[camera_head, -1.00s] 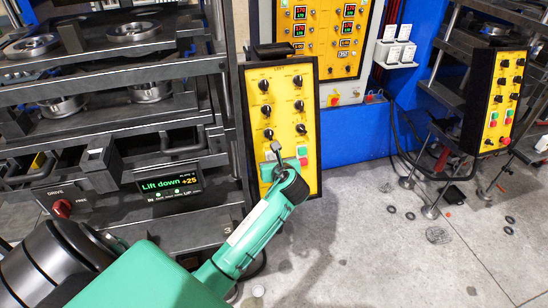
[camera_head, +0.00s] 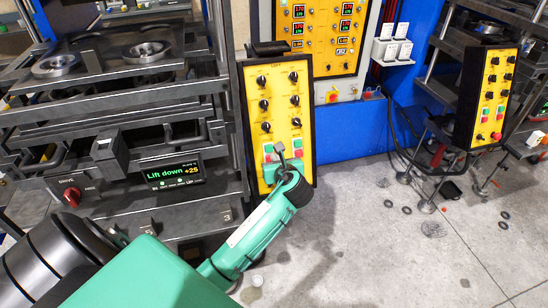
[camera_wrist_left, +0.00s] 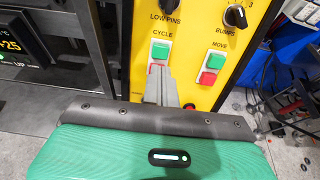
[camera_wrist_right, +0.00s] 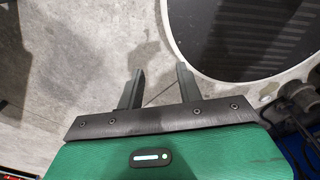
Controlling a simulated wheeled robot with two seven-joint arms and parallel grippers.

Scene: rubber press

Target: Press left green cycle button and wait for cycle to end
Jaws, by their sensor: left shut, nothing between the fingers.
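The left yellow control panel (camera_head: 284,103) stands upright beside the press. Its green CYCLE button (camera_wrist_left: 161,50) shows uncovered in the left wrist view, with a red button (camera_wrist_left: 153,68) partly hidden below it. My left gripper (camera_head: 280,148) is shut and empty. Its tips (camera_wrist_left: 158,70) overlap the red button's area, just below the green one; I cannot tell whether they touch the panel. Ring-shaped moulds (camera_head: 148,51) sit on a press plate. My right gripper (camera_wrist_right: 158,80) is open and empty above the floor.
A green and red MOVE button pair (camera_wrist_left: 212,68) lies right of the CYCLE pair. A second yellow panel (camera_head: 494,95) stands at the right. A red knob (camera_head: 71,196) is left of the display. The grey floor (camera_head: 370,240) is mostly clear, with small rings scattered on it.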

